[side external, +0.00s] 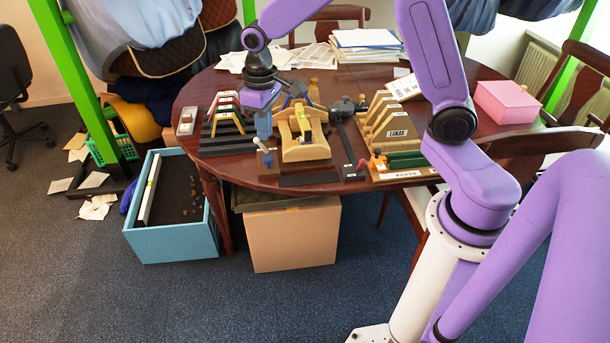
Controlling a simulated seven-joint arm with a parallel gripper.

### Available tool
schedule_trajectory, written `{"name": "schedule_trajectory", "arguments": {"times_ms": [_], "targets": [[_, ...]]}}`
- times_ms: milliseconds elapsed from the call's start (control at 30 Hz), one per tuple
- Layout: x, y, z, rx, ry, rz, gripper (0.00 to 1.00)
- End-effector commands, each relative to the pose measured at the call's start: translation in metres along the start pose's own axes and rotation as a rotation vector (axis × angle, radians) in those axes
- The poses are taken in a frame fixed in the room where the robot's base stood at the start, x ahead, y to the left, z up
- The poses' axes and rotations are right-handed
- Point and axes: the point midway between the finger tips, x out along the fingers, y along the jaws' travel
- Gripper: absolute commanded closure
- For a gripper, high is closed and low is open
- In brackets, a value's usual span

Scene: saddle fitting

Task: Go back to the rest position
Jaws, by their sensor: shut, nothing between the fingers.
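My gripper (264,132) points down over the left part of the round wooden table (345,188). Its fingers are shut with nothing seen between them. Just right of the gripper is a light wooden stand (305,150) with a yellow-green part on top. To the left is a black stepped rack (228,140) with several coloured arched pieces. My upper arm crosses the right of the view and reaches over the table.
A slotted wooden rack (385,122) and a green bar (408,160) stand right of centre. A pink box (507,102) is at the right, papers (368,45) at the back. A blue bin (172,240) and a cardboard box (292,237) are on the floor. Green posts (92,95) flank the table.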

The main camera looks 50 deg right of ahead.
Motion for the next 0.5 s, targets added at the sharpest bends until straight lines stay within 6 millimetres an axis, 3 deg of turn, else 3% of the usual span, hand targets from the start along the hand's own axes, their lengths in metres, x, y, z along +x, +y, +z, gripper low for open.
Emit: {"name": "schedule_trajectory", "arguments": {"times_ms": [33, 200, 333, 500], "targets": [[-0.009, -0.016, 0.017, -0.057, 0.005, -0.001, 1.0], [-0.03, -0.056, 0.078, -0.243, 0.008, -0.005, 1.0], [-0.041, -0.076, 0.128, -0.384, 0.011, -0.008, 1.0], [-0.047, -0.087, 0.195, -0.567, 0.015, -0.012, 1.0]]}}
